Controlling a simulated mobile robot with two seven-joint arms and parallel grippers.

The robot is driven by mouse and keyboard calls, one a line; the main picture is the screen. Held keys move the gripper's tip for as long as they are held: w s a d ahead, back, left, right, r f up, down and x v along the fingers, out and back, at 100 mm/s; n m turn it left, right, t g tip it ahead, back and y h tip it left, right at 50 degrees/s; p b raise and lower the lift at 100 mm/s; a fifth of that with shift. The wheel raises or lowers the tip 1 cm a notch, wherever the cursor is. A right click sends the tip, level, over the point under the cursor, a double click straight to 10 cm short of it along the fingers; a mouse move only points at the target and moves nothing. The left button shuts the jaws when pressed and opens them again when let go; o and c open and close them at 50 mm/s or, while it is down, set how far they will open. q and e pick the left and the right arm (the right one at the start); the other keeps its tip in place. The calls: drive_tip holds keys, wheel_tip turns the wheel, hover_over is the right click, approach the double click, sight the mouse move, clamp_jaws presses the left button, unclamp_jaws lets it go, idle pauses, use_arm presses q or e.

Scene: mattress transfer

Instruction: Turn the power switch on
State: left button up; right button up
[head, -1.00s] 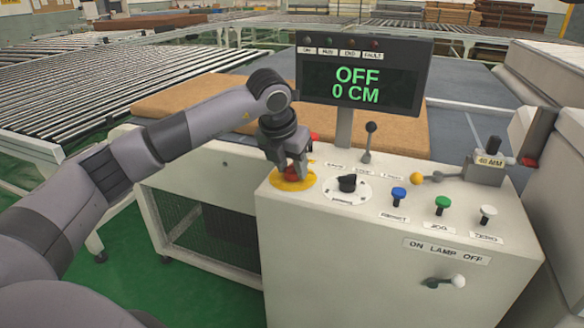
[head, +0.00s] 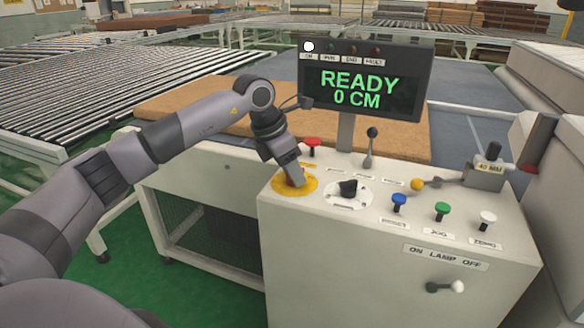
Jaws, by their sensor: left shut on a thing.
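The control console has a round yellow plate (head: 312,186) at the left of its top, with the red knob on it now almost hidden by my gripper. My left gripper (head: 295,183) points down onto the middle of this plate and is shut on the red knob. The display (head: 360,88) above the console reads "READY" and "0 CM". A white lamp (head: 309,47) over its "ON" label is lit. My right gripper is not in view.
A black selector (head: 348,187), a red button (head: 312,143), an upright lever (head: 371,146) and blue (head: 399,201), green (head: 442,209) and white (head: 487,217) buttons stand close by. A brown mattress slab (head: 205,108) lies behind. The front has a lamp lever (head: 445,287).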

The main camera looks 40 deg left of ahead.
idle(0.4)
use_arm(q)
drive_tip(key=o, duration=1)
drive_tip(key=shift+v, duration=3.6)
